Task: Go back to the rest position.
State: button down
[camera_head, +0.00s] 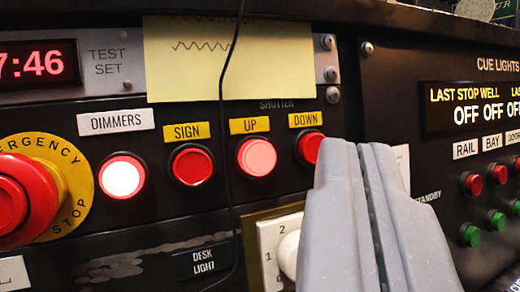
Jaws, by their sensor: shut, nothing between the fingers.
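My gripper (366,150) is shut and empty, its two grey fingers pressed together at the lower right of the view. Its tips are just right of and below the red DOWN button (311,147) and cover part of its lower right edge. I cannot tell whether the tips touch the button. Left of it are the pinkish, lighter UP button (257,157), the red SIGN button (192,164) and the white DIMMERS button (122,176), which looks lit.
A red emergency stop (12,203) on a yellow ring juts out at the left. A yellow note (228,65) and a thin black cable (226,130) hang over the panel. A white knob (289,254) sits beside my fingers. The cue lights panel (450,60) stands at the right.

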jog(key=d+r+n+g+y, duration=0.1)
jog(key=d+r+n+y, duration=0.3)
jog(key=r, duration=0.8)
jog(key=d+r+g+y, duration=0.1)
jog(key=r+y, duration=0.5)
jog(key=r, duration=0.5)
jog(key=s+d+r+g+h, duration=0.1)
jog(key=s+d+r, duration=0.2)
jog(key=s+d, duration=0.2)
jog(key=s+d+r+n+g+h, duration=0.1)
jog(key=s+d+r, duration=0.2)
jog(key=s+d, duration=0.2)
jog(key=s+d+r+g, duration=0.1)
jog(key=s+d+r, duration=0.2)
jog(key=s, duration=0.6)
jog(key=shift+s+d+g+h, duration=0.3)
jog(key=shift+d+g+h, duration=0.1)
jog(key=shift+d, duration=0.8)
jog(key=shift+r, duration=0.1)
dwell(2.5)
